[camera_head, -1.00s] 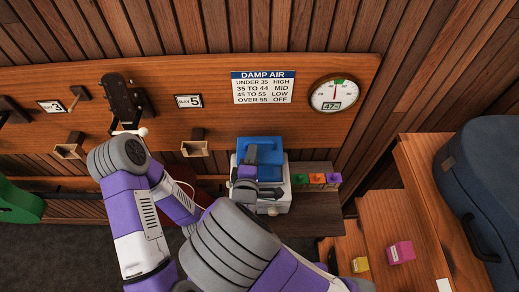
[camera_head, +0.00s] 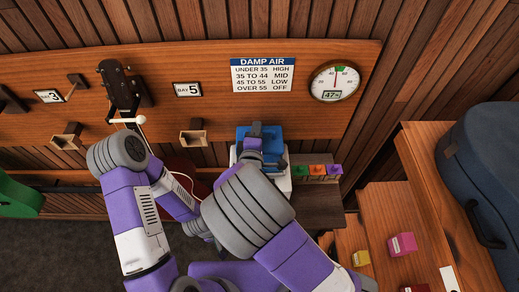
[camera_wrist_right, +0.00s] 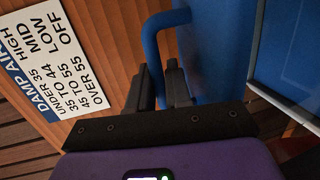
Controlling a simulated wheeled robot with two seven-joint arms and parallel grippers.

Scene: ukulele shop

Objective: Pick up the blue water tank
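The blue water tank (camera_head: 271,148) sits on a white humidifier-like unit (camera_head: 286,187) below the sign. My right arm covers much of both. In the right wrist view the tank's blue wall (camera_wrist_right: 215,50) fills the upper right, with a bent blue handle (camera_wrist_right: 153,45) beside it. My right gripper (camera_head: 254,130) is at the tank. In the right wrist view the fingers of this gripper (camera_wrist_right: 158,75) stand on either side of the handle; I cannot tell whether they press on it.
A damp air sign (camera_head: 263,76) and a round dial (camera_head: 335,82) are on the wall board. Red, green and purple blocks (camera_head: 317,171) stand right of the unit. A dark guitar case (camera_head: 486,175) lies at the far right. A ukulele headstock (camera_head: 121,88) is near my left arm.

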